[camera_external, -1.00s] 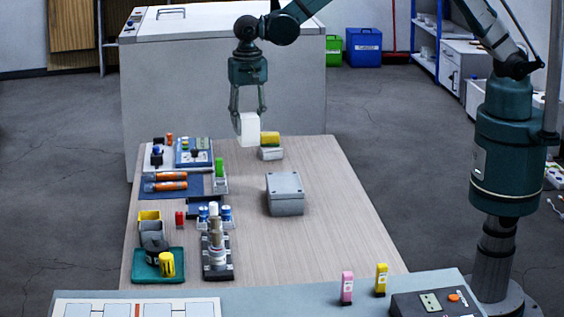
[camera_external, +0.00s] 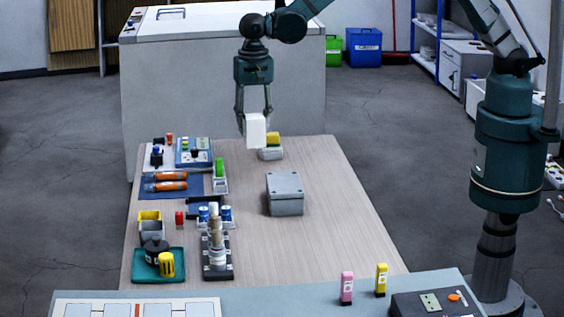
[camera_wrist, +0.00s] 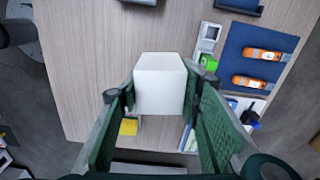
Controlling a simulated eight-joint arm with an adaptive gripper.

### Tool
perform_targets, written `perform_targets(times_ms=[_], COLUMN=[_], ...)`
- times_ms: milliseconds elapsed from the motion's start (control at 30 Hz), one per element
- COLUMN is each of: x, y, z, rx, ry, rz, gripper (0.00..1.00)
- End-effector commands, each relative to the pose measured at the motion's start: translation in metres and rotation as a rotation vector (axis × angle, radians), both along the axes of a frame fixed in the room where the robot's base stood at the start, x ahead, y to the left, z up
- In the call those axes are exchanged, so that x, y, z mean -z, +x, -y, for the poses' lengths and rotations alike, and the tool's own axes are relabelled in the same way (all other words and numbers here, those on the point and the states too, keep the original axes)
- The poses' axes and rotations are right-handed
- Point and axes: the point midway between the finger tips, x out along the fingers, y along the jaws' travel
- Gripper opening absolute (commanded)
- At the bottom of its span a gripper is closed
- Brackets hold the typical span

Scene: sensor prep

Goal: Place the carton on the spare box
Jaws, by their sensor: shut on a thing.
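My gripper (camera_external: 255,115) is shut on a white carton (camera_external: 256,132), which hangs between the fingertips over the far end of the table. In the wrist view the carton (camera_wrist: 160,84) sits between the two green fingers. A grey lidded box (camera_external: 285,193), which I take as the spare box, stands on the table, nearer the external camera and to the right of the carton. The carton is apart from it. Only a dark edge at the top of the wrist view may be this box; I cannot tell.
A yellow-topped item (camera_external: 271,141) is just behind and right of the carton. Orange tubes (camera_external: 165,186) on a blue mat (camera_external: 190,194), a green tray (camera_external: 158,278) and a dark rack (camera_external: 217,270) fill the table's left side. The wood around the grey box is clear.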

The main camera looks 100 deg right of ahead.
Motion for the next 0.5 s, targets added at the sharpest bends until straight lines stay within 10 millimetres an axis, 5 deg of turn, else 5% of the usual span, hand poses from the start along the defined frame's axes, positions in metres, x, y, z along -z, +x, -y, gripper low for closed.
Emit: perform_targets(times_ms=[500], x=[-0.046], y=[-0.051], z=[-0.145], rx=[0.091], ry=[0.000], rz=[0.000], gripper=[0.22])
